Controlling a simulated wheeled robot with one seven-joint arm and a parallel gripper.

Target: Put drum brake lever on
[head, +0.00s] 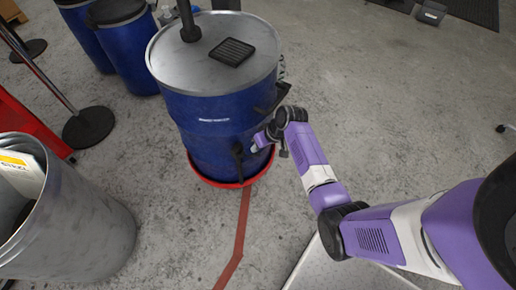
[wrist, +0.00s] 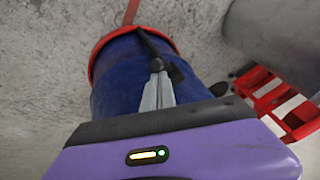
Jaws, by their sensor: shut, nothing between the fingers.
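A blue drum (head: 213,125) with a grey metal lid stands in a red base ring (head: 210,182). A black lever (head: 238,158) sits low on the drum's side facing me. In the wrist view this lever (wrist: 150,45) runs from near my fingertips up to the drum's red-rimmed edge. My gripper (head: 256,146) is beside the drum, just right of the lever. In the wrist view my gripper (wrist: 158,77) has its grey fingers together and pointing at the lever's pivot end. They look very close to it; I cannot tell whether they touch.
A black bracket (head: 275,100) juts from the drum's right side, above my gripper. A grey metal bin (head: 85,235) stands at front left. Other blue drums (head: 128,55) and a post base (head: 88,127) stand behind left.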

